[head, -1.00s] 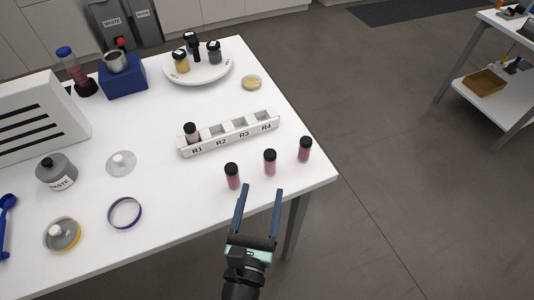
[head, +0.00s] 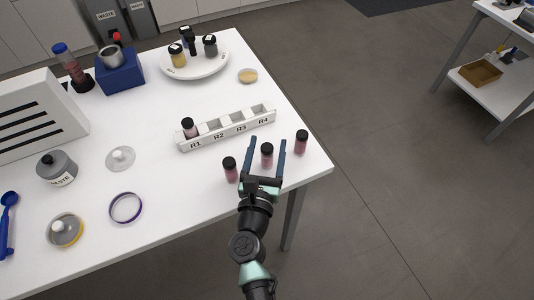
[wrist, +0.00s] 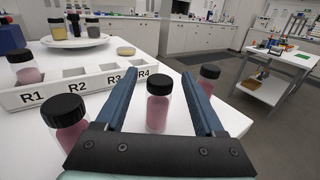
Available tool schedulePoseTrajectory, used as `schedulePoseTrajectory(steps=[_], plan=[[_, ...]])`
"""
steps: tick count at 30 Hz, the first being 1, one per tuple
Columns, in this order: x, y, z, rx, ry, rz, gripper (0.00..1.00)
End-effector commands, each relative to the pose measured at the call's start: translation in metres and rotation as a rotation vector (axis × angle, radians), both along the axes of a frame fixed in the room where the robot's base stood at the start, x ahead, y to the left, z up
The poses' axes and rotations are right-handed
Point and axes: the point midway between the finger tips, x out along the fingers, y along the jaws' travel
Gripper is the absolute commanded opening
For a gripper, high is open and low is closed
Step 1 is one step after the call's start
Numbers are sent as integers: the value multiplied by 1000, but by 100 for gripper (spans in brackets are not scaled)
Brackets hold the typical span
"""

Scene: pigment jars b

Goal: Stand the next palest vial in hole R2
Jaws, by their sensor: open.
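My gripper (head: 266,160) is open, with one finger on each side of the middle loose vial (head: 267,153). In the wrist view this pink, black-capped vial (wrist: 158,103) stands upright between the fingers (wrist: 160,98), with a gap on each side. A left loose vial (head: 230,169) and a right loose vial (head: 301,142) stand outside the fingers. The white rack (head: 228,133) is labelled R1 to R4. A pink vial (head: 189,128) stands in R1. Holes R2 (head: 213,126), R3 and R4 look empty.
A round white tray (head: 222,66) with several jars stands at the back. A small yellow dish (head: 247,76) lies behind the rack's right end. A purple ring (head: 126,208) and a grey waste jar (head: 57,168) are at left. The table's right edge is close to the right vial.

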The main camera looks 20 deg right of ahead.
Motion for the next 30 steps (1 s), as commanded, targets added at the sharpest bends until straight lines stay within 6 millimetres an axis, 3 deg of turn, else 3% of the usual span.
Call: schedulePoseTrajectory(steps=[5,17,30], plan=[[0,0,-1,0,1,0,70],[0,0,0,0,1,1,0],[0,0,6,-1,1,1,0]])
